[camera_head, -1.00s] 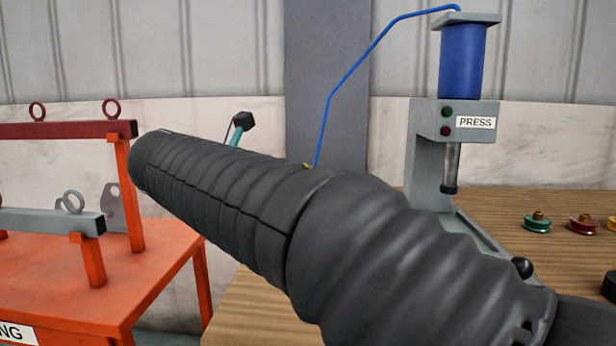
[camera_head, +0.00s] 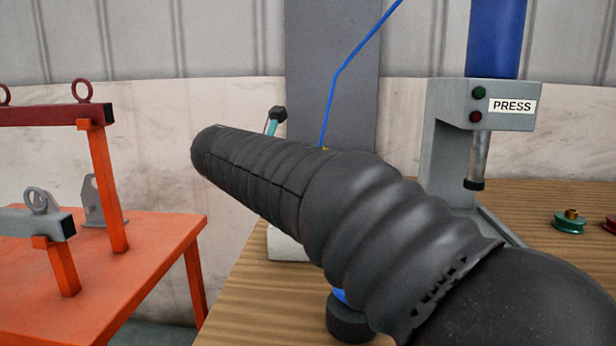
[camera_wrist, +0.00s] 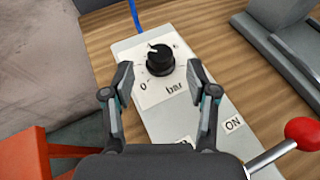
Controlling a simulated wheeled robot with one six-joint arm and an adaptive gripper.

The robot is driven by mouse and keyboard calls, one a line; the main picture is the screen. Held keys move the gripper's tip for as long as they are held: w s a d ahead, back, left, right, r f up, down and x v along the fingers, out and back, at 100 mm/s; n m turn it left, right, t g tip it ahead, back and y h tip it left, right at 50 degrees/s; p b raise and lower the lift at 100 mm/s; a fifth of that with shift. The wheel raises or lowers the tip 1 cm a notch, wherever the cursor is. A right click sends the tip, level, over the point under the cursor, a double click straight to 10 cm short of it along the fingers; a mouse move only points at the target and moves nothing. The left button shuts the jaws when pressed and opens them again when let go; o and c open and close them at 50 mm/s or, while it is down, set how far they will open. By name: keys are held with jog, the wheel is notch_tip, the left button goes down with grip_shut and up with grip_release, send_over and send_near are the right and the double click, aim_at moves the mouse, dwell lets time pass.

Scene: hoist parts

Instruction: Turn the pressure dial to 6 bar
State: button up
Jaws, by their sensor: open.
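In the wrist view the pressure dial is a black round knob (camera_wrist: 160,59) on a pale scale plate (camera_wrist: 148,92), marked "0" and "bar", on a grey box (camera_wrist: 178,118). A white mark shows near the knob's upper left; the other scale figures are too small or hidden. My gripper (camera_wrist: 160,78) is open, its two fingers apart on either side of the lower part of the dial, not visibly touching it. In the head view my dark arm hides the dial and gripper; a pale part of the box (camera_head: 285,246) shows beneath the arm.
The box has an "ON" label (camera_wrist: 233,124) and a red-balled lever (camera_wrist: 303,132) at lower right. The press (camera_head: 452,135) stands on the wooden bench (camera_head: 545,225), with a green pulley (camera_head: 570,222) to its right. An orange table (camera_head: 140,255) stands at left.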

jog(key=shift+x, duration=2.3)
grip_shut()
jog(key=shift+w+a+m+g+h+p, duration=0.2)
jog(key=shift+m+g+h+p, duration=0.3)
jog(key=shift+m+h+p, duration=0.25)
jog(key=shift+m+g+h, duration=1.1)
jog(key=shift+m+h, duration=0.35)
jog(key=shift+m, duration=0.1)
grip_release()
jog(key=v, duration=1.2)
